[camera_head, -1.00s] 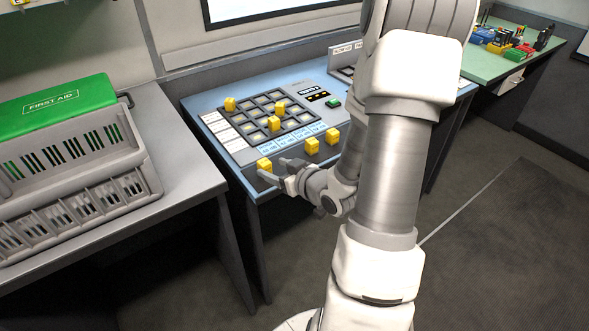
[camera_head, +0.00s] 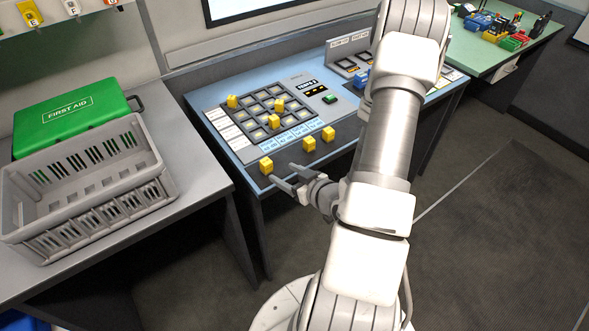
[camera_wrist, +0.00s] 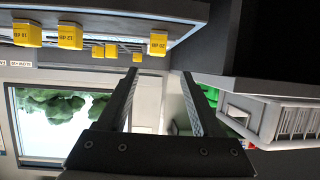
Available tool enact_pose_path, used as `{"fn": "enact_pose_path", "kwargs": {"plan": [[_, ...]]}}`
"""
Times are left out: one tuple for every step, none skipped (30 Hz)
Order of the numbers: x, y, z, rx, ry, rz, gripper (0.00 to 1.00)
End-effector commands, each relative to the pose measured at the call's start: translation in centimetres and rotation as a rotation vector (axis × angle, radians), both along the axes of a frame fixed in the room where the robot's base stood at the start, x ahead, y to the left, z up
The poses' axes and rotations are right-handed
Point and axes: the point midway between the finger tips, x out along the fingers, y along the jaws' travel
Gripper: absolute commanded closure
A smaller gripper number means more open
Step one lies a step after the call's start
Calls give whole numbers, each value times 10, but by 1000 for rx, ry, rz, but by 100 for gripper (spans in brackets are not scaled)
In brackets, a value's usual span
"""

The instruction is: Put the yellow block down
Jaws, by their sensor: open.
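Several yellow blocks are in view. The yellow block closest to my gripper (camera_head: 266,166) stands on the dark front strip of the blue console (camera_head: 212,98), at its left front corner. My gripper (camera_head: 282,174) is open and empty, just off the front edge, its fingertips close to that block but apart from it. In the wrist view the block (camera_wrist: 158,44) shows ahead of and between the open fingers (camera_wrist: 160,80). Two more yellow blocks (camera_head: 309,144) (camera_head: 328,133) stand farther right on the strip.
Three yellow blocks (camera_head: 274,121) sit on the button grid (camera_head: 262,128). A grey crate (camera_head: 95,180) and a green first aid box (camera_head: 70,118) are on the grey table (camera_head: 195,165) at left. A gap separates this table from the console. Open floor (camera_head: 490,230) lies right.

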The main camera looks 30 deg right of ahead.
Motion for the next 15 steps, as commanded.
{"fn": "enact_pose_path", "kwargs": {"plan": [[-13, -3, 6, 0, 2, -9, 33], [-13, -2, 9, 2, 2, -4, 33], [-15, -2, 10, 4, 1, -4, 33], [-17, -3, 11, 3, 1, -3, 33], [-19, -3, 11, 1, 2, -4, 33], [-22, -3, 12, 2, 2, -4, 33], [-23, -3, 12, 2, 2, -4, 33], [-25, -4, 13, 1, 1, -4, 33], [-26, -4, 13, 1, 0, -3, 33], [-27, -3, 13, 1, 0, -3, 33], [-28, -3, 13, 1, 0, -3, 33], [-29, -3, 13, 0, 0, -2, 33], [-29, -4, 13, 0, 1, -1, 33], [-29, -4, 13, -3, 3, 0, 33], [-29, -4, 13, -10, 9, 4, 33]]}}
